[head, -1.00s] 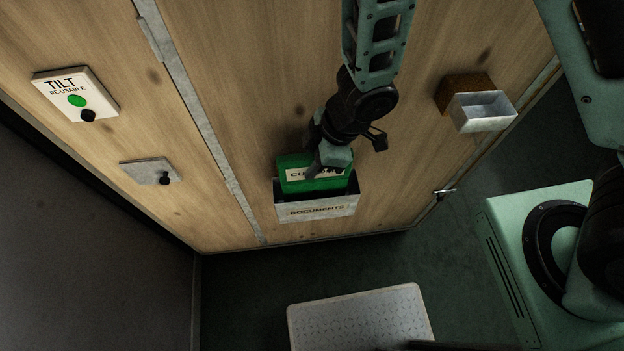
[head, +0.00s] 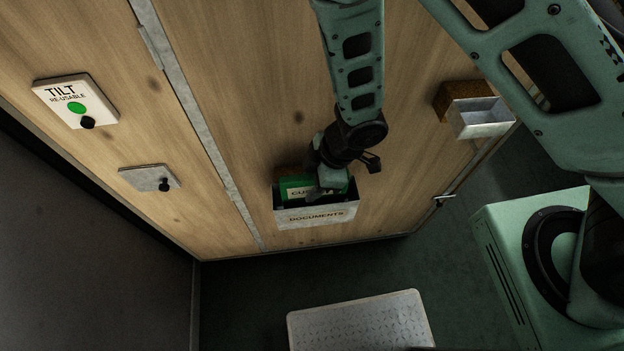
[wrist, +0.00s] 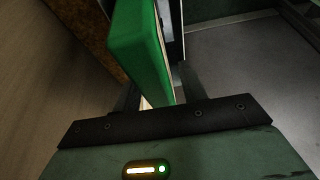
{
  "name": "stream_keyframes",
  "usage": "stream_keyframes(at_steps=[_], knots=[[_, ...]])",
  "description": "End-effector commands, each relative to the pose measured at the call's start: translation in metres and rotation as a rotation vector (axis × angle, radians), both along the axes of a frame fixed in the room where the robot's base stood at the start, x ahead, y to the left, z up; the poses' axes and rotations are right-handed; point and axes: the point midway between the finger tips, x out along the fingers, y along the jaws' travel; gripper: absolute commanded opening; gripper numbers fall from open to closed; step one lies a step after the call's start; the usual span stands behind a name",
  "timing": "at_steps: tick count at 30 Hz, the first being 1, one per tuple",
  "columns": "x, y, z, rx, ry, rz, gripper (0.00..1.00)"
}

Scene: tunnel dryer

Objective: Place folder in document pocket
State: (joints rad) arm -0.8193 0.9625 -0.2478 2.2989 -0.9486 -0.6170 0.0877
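The green folder (head: 298,186) with a white label sits upright, mostly down inside the metal document pocket (head: 318,215), marked DOCUMENTS, on the wooden panel. Only its top part shows above the pocket's front. My gripper (head: 329,181) is at the pocket's mouth, over the right part of the folder, and hides part of its label. In the wrist view the folder (wrist: 138,45) stands between the two fingers of my gripper (wrist: 158,90), which appear closed on it. The folder's lower edge is hidden in the pocket.
A small open metal box (head: 482,116) is fixed on the panel at the right. A TILT plate (head: 75,102) and a grey plate (head: 150,178) with a black knob are at the left. A light step (head: 360,322) stands on the floor below.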

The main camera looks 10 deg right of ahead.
Motion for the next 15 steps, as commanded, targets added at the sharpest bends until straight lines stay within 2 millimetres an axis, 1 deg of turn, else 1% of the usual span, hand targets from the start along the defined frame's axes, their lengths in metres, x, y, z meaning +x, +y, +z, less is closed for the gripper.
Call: stream_keyframes(at_steps=[8,12,15], knots=[[0.000,0.000,0.001,0.000,0.000,0.000,0.42],[0.000,-0.002,0.009,0.002,0.000,-0.002,0.42],[0.001,-0.007,0.022,0.004,-0.001,-0.004,0.42]])
